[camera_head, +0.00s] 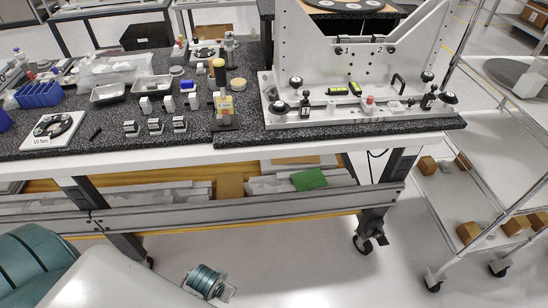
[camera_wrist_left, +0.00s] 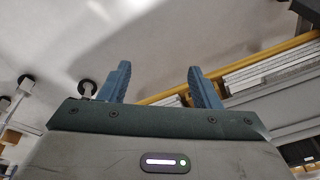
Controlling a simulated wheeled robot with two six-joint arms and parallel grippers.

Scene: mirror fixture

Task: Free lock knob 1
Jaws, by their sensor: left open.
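The white mirror fixture (camera_head: 330,60) stands on the dark speckled tabletop at the back right. Black round knobs with pale labelled caps sit at its base: a left rear one (camera_head: 296,82), a left front one (camera_head: 281,106), a right rear one (camera_head: 428,76) and a right front one (camera_head: 448,97). The labels are too small to tell which is lock knob 1. My left gripper (camera_wrist_left: 158,68) is open and empty in the left wrist view, with two blue fingers apart above the floor. No knob is near it there. My right gripper is not in view.
The tabletop (camera_head: 200,143) has a front edge between the floor area and the fixture. Trays, small blocks and bottles crowd its left side. Below is a shelf with stacked sheets (camera_head: 130,195). A wire cart (camera_head: 455,205) with boxes stands right. The floor in front is mostly clear.

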